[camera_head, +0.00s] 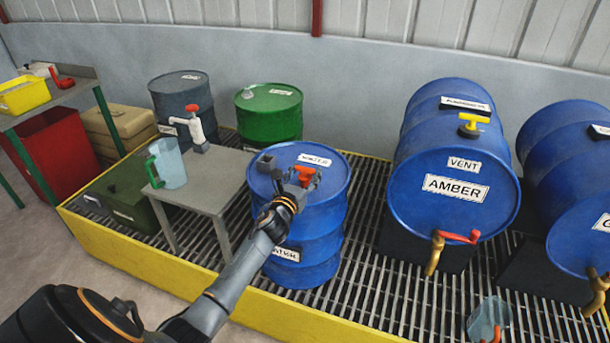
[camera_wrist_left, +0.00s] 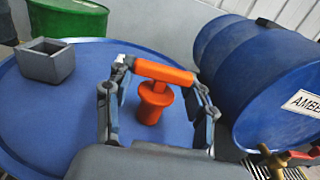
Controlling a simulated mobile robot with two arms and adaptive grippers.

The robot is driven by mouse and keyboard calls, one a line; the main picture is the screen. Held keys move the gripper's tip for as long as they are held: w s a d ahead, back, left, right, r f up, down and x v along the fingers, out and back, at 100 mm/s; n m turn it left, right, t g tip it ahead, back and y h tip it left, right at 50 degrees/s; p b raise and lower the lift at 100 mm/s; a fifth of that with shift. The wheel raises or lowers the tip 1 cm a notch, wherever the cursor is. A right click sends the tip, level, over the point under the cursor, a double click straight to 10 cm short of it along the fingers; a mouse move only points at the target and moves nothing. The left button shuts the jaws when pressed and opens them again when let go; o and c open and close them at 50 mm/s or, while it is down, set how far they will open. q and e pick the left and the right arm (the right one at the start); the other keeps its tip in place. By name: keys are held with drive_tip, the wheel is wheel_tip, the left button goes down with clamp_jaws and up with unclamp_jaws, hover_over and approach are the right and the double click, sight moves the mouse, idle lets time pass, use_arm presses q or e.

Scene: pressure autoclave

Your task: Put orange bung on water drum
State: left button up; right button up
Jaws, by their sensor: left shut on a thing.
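The water drum (camera_head: 310,232) is an upright blue drum with a white label on its top, standing in the middle of the head view. Its blue top (camera_wrist_left: 35,110) fills the left of the left wrist view. My left gripper (camera_head: 303,180) is over the drum top, its fingers on both ends of the bung's crossbar. The orange bung (camera_wrist_left: 153,100) has a T-shaped handle and a round plug pointing down. It also shows in the head view (camera_head: 305,172). I cannot tell whether the plug touches the drum top. My right gripper is not in view.
A grey square socket (camera_wrist_left: 47,62) stands on the drum top, left of the bung. A small grey table (camera_head: 215,185) with a jug (camera_head: 170,165) is at the left. The blue amber drum (camera_head: 450,205) lies at the right. A green drum (camera_head: 270,115) stands behind.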

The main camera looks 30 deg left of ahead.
use_arm(q)
drive_tip(key=shift+r, duration=0.1)
drive_tip(key=o, duration=1.2)
drive_tip(key=shift+f, duration=0.2)
